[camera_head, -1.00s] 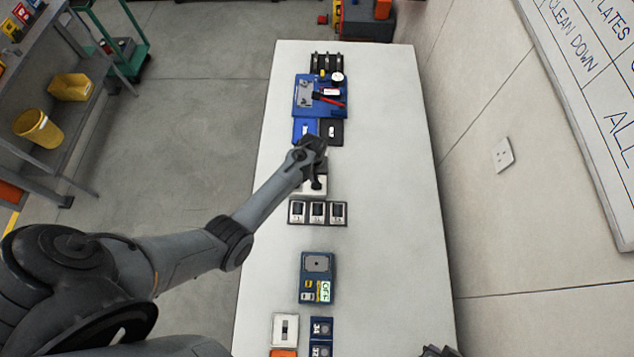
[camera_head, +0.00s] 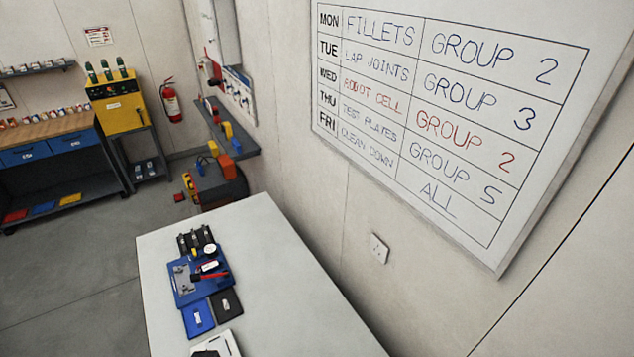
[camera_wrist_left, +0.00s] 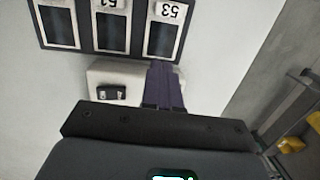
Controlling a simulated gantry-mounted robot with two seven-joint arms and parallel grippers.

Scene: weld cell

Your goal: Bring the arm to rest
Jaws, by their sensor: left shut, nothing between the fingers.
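My left gripper (camera_wrist_left: 163,80) shows in the left wrist view, its dark fingers together with nothing between them. It is over or beside a white block (camera_wrist_left: 105,75) with a small black part (camera_wrist_left: 112,93) on it; I cannot tell whether it touches. Beyond the fingertips is a dark holder (camera_wrist_left: 84,30) with numbered slots, one marked 53. In the head view the left arm does not clearly show; the white block (camera_head: 228,343) is cut by the bottom edge. My right gripper is in neither view.
The white table (camera_head: 280,290) carries a blue tray (camera_head: 183,292) with tools, a blue plate (camera_head: 198,318) and a black plate (camera_head: 226,305). A wall with a whiteboard (camera_head: 440,110) borders it on the right. The table's right side is clear.

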